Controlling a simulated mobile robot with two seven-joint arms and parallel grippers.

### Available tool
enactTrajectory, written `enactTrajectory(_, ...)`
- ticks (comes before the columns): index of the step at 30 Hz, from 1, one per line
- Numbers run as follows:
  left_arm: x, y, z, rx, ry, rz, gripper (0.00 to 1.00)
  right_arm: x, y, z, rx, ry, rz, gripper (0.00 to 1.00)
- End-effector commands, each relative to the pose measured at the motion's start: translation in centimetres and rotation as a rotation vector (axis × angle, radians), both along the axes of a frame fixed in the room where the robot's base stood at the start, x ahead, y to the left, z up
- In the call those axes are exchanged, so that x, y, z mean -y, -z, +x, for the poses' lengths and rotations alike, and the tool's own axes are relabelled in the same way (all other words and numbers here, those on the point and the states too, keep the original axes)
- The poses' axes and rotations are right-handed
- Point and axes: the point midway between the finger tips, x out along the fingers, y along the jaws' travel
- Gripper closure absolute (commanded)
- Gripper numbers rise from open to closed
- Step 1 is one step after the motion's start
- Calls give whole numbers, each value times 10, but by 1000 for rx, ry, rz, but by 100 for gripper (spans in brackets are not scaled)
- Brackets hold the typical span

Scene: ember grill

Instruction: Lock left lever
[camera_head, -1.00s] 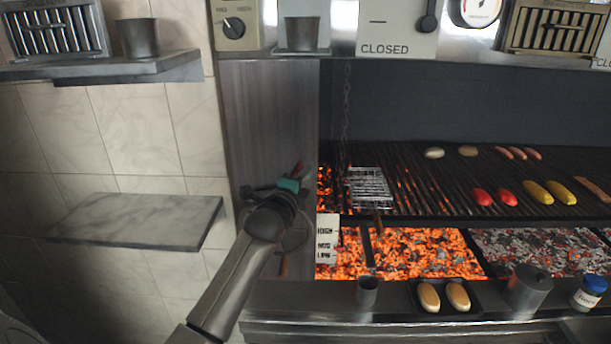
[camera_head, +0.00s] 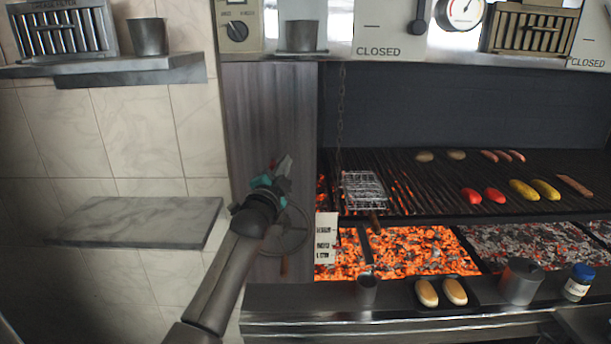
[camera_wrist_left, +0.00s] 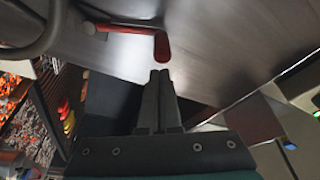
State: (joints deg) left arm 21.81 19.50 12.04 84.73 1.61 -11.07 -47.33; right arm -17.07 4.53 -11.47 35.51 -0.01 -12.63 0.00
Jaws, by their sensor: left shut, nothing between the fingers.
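The red lever (camera_wrist_left: 160,46) shows in the left wrist view, its arm running left to a pivot on the brushed metal panel. Its grip end is just beyond my left fingertips, with a small gap seen between them. My left gripper (camera_wrist_left: 160,74) is shut and empty. In the head view my left gripper (camera_head: 284,164) is in front of the metal side panel (camera_head: 270,100), left of the grill. There the lever is mostly hidden by the gripper. My right gripper is in neither view.
A round handwheel (camera_head: 305,235) is on the panel just below and right of my left wrist. A wire grill basket (camera_head: 363,190) lies on the grate above glowing coals (camera_head: 410,250). A marble shelf (camera_head: 135,222) juts out at left.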

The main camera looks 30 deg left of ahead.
Motion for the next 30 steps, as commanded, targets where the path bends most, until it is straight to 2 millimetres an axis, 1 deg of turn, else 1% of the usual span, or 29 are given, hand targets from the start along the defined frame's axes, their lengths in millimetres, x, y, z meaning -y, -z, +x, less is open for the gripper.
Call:
enactTrajectory(6,-12,2,-7,75,-1,-125,100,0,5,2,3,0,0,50)
enactTrajectory(12,-18,3,-11,119,0,-197,100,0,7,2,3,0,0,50)
enactTrajectory(19,-21,3,-13,140,-1,-232,100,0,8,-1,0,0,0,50)
enactTrajectory(30,-22,4,-13,140,-3,-235,100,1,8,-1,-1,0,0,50)
